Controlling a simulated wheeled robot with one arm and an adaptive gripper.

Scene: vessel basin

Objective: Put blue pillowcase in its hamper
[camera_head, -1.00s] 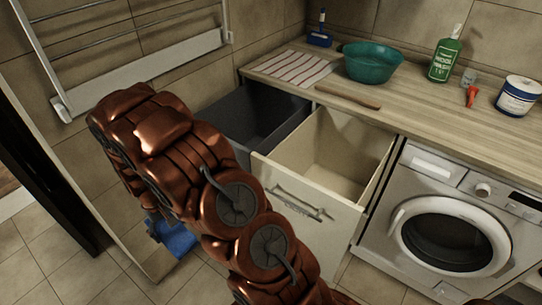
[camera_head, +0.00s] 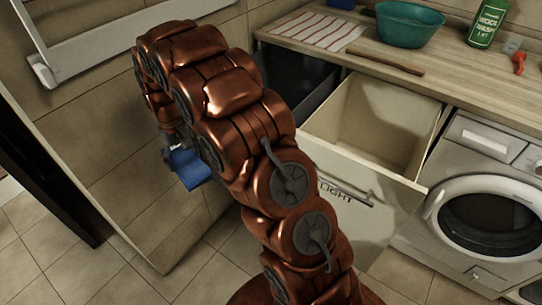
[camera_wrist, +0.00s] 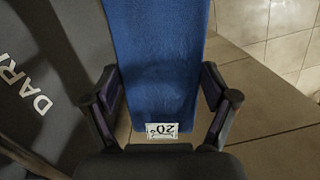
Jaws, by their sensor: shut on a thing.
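The blue pillowcase (camera_head: 190,168) hangs from my gripper (camera_head: 172,140) at the left, above the floor and in front of the tiled wall. In the wrist view the blue cloth (camera_wrist: 155,50) lies between the two fingers of my gripper (camera_wrist: 162,98), which is shut on it. A white tag reading 20° shows on the cloth. Two pull-out hampers stand open under the counter: a dark grey one (camera_head: 285,75) and a cream one marked LIGHT (camera_head: 340,180). The grey front (camera_wrist: 35,80) with letters starting DAR shows left of the pillowcase. My arm hides part of the dark hamper.
A wooden counter (camera_head: 460,85) holds a striped cloth (camera_head: 318,30), a teal basin (camera_head: 410,25), a green bottle (camera_head: 488,22) and a red object (camera_head: 518,63). A washing machine (camera_head: 490,215) stands right of the cream hamper. A towel rail (camera_head: 140,32) is on the wall.

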